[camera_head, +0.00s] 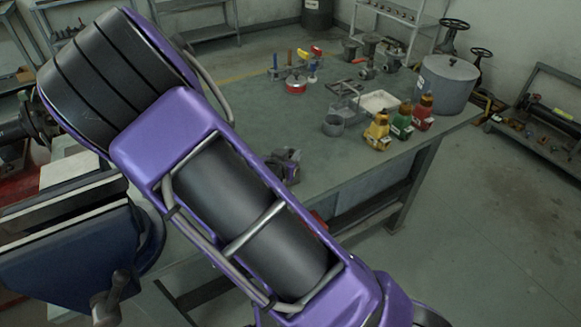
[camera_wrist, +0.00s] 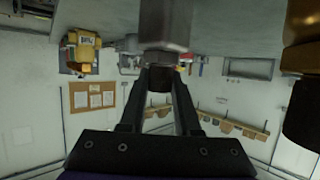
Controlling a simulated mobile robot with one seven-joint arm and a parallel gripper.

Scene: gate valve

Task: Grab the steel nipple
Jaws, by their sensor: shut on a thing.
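In the wrist view my gripper (camera_wrist: 158,78) reaches up from the bottom with its two dark fingers close together. The fingertips are shut on a grey metal piece (camera_wrist: 165,25), which fits the steel nipple. Its lower end sits between the tips, and a dark round part shows just below it. In the head view my purple arm covers much of the left and middle, and I cannot make out the fingertips or the held piece there.
The workbench (camera_head: 240,95) carries yellow (camera_head: 377,131), green (camera_head: 402,121) and red (camera_head: 423,112) bottles, a grey pot (camera_head: 447,85), a grey cup (camera_head: 333,125), a white tray (camera_head: 380,101) and valve parts (camera_head: 368,55). A blue vise (camera_head: 75,255) stands at left.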

